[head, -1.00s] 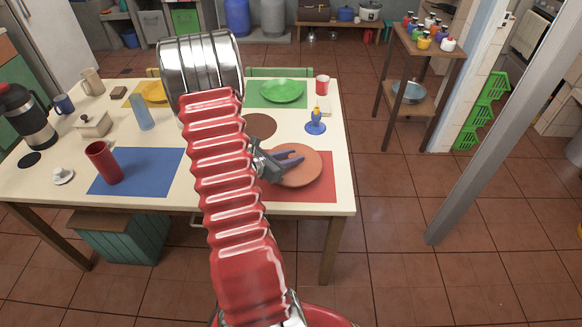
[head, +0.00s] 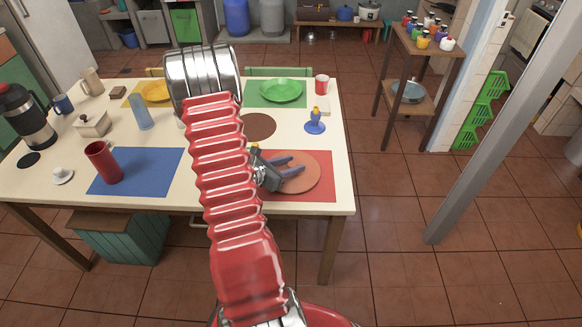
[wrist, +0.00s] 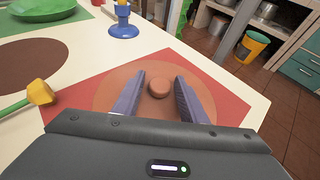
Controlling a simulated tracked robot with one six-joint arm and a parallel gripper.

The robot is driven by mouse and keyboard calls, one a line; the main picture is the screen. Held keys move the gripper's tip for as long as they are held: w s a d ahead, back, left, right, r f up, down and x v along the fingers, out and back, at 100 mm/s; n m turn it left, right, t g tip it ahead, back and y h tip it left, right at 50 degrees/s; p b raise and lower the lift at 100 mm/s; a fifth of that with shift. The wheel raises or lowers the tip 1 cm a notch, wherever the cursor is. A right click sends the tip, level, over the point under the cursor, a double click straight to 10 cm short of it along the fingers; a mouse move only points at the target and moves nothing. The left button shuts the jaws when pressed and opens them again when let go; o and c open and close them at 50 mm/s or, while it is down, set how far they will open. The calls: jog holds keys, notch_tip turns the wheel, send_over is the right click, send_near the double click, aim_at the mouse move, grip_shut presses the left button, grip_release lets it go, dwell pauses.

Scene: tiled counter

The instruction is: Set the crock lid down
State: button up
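The crock lid, a terracotta disc (head: 309,178) with a round knob, appears to lie flat on the red placemat (head: 328,193) at the table's front right corner. In the wrist view the lid's knob (wrist: 159,88) stands between the two fingers of my gripper (wrist: 161,84). The fingers are apart, with a gap showing on each side of the knob. In the head view my gripper (head: 291,167) is over the lid, and the arm and gripper hide part of its left side.
A brown round mat (head: 259,125) and a blue stand with a yellow top (head: 315,124) are behind the lid. A green-handled thing with a yellow head (wrist: 40,93) lies left of the red mat. The table edge (wrist: 245,99) is close on the right.

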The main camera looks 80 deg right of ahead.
jog(key=shift+o, duration=0.5)
jog(key=shift+r, duration=0.1)
jog(key=v, duration=1.2)
dwell(0.5)
jog(key=shift+w, duration=0.1)
